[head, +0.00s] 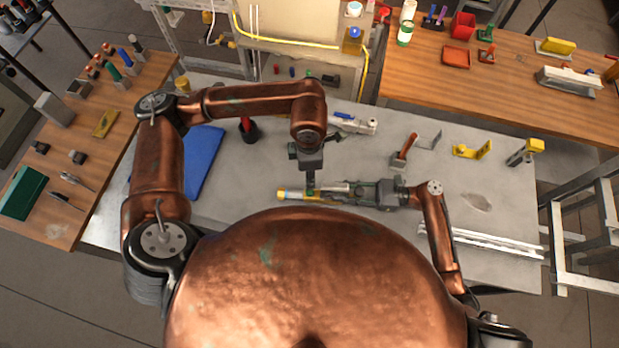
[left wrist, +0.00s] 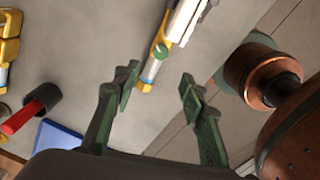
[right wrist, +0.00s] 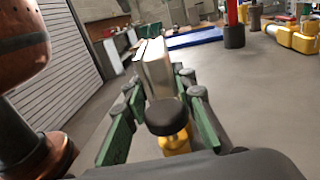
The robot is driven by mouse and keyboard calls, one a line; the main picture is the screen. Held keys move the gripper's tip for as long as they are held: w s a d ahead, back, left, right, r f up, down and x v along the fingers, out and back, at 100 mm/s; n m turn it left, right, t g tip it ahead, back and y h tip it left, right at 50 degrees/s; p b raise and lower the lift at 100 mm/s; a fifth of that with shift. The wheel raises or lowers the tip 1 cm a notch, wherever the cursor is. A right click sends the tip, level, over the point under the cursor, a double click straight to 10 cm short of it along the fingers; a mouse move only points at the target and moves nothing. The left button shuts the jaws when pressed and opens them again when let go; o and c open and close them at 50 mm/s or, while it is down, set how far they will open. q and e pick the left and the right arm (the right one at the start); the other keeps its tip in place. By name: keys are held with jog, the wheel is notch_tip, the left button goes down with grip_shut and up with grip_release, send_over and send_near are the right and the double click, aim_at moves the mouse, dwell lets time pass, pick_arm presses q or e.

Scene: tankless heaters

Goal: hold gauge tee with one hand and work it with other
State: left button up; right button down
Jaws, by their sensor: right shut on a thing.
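The gauge tee (head: 290,195) is a slim, pale piece with a yellow and blue end and a small green knob. It lies lengthwise, close above the grey bench, its coloured end to the left. My right gripper (head: 358,188) comes in from the right and is shut on it. In the right wrist view the pale body (right wrist: 155,68) sits between the fingers, with a black knob and yellow part near the palm. My left gripper (head: 310,178) points down over the coloured end. In the left wrist view its fingers (left wrist: 158,83) are apart and empty, with the tee (left wrist: 150,70) beyond their tips.
A blue mat (head: 205,160) and a red-handled tool in a black cup (head: 249,130) lie left on the bench. A red-handled tool (head: 404,150) and yellow brackets (head: 472,151) lie to the right. Metal rails (head: 485,242) run along the front right.

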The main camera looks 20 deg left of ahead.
aim_at(310, 191)
pick_arm(q)
notch_tip(310, 191, down, 12)
jog(key=m, duration=1.1)
jog(key=shift+c, duration=0.7)
jog(key=shift+d, duration=0.1)
grip_shut()
